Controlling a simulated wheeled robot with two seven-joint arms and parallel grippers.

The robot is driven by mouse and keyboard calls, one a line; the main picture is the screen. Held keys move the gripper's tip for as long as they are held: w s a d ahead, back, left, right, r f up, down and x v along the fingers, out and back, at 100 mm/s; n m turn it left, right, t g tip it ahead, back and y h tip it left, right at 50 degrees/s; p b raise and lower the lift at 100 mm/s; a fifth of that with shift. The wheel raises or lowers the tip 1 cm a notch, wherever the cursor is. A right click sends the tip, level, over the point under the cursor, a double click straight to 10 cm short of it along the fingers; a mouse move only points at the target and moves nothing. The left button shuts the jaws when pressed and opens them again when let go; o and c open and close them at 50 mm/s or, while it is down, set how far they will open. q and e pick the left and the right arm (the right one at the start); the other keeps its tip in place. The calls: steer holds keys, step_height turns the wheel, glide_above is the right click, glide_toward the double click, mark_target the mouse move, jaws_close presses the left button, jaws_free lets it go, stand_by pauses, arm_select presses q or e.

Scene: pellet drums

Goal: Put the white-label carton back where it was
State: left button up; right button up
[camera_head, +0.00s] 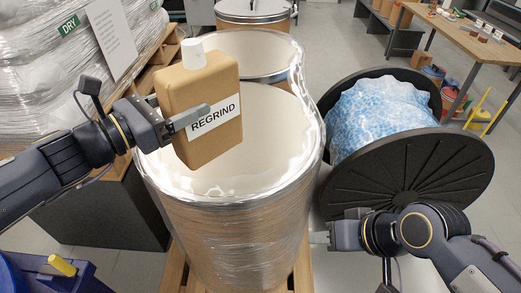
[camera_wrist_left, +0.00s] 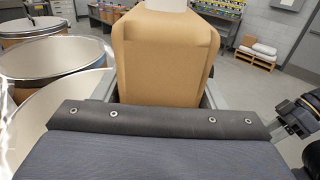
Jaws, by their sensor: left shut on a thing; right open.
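The white-label carton (camera_head: 200,108) is a tan jug-shaped box with a white cap and a white label reading REGRIND. My left gripper (camera_head: 188,117) is shut on it and holds it upright above the open, wrapped drum (camera_head: 240,215). In the left wrist view the carton (camera_wrist_left: 165,60) fills the space between the fingers, with its top cut off by the frame. My right gripper (camera_head: 322,236) is open and empty, low beside the drum's right side. The tip region of its fingers is small in the head view.
A black bin (camera_head: 437,92) holds a bag of blue pellets, with a black round lid (camera_head: 410,175) leaning on it. More drums (camera_head: 252,12) stand behind. Wrapped sacks (camera_head: 60,75) on a pallet are at left. A wooden workbench (camera_head: 470,42) is at the back right.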

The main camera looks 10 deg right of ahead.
arm_select(q)
steer(key=d+f+b, duration=0.2)
steer(key=d+f, duration=0.9)
steer(key=f, duration=0.1)
steer(key=shift+w+d, duration=0.2)
steer(key=shift+f+b, duration=0.1)
steer(key=shift+b, duration=0.2)
steer(key=o, duration=1.6)
steer(key=shift+c, duration=0.2)
